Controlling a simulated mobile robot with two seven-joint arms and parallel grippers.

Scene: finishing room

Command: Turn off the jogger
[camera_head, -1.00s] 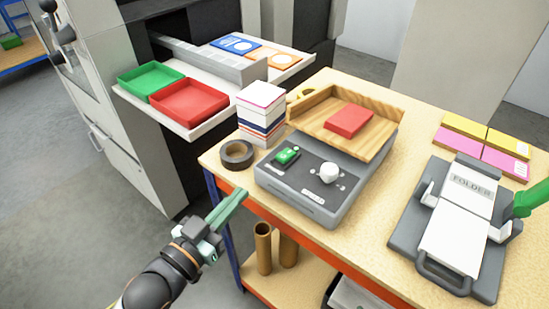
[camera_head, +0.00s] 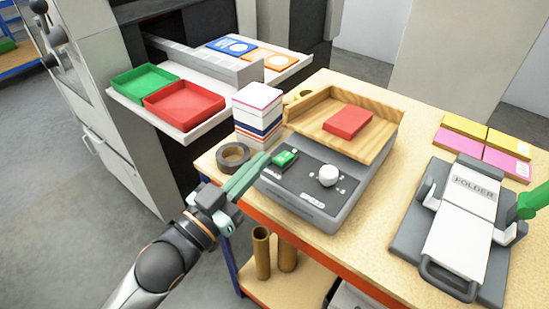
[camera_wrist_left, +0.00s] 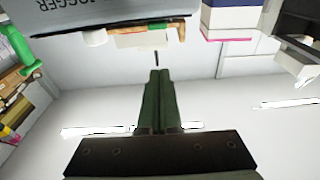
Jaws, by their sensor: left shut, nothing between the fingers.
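The jogger (camera_head: 318,214) is a grey box with a dark control panel and a wooden tray (camera_head: 378,142) on top, on the table's left part. Its panel carries a green switch (camera_head: 284,160) at the left and a white speed knob (camera_head: 328,175) at the right. A red block (camera_head: 347,123) lies in the tray. My left gripper (camera_head: 262,160) is shut and empty, its green fingertips just left of the green switch; I cannot tell whether they touch. In the left wrist view the shut fingers (camera_wrist_left: 158,80) point toward the jogger (camera_wrist_left: 50,25), which appears upside down. My right gripper is not in view.
A tape roll (camera_head: 233,156) and a paper stack (camera_head: 258,112) stand close to the left fingers. A folder device (camera_head: 455,225) with a green handle is at right. Red (camera_head: 184,104) and green (camera_head: 146,82) trays sit on the machine shelf. Brown tubes (camera_head: 262,250) stand below the table.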

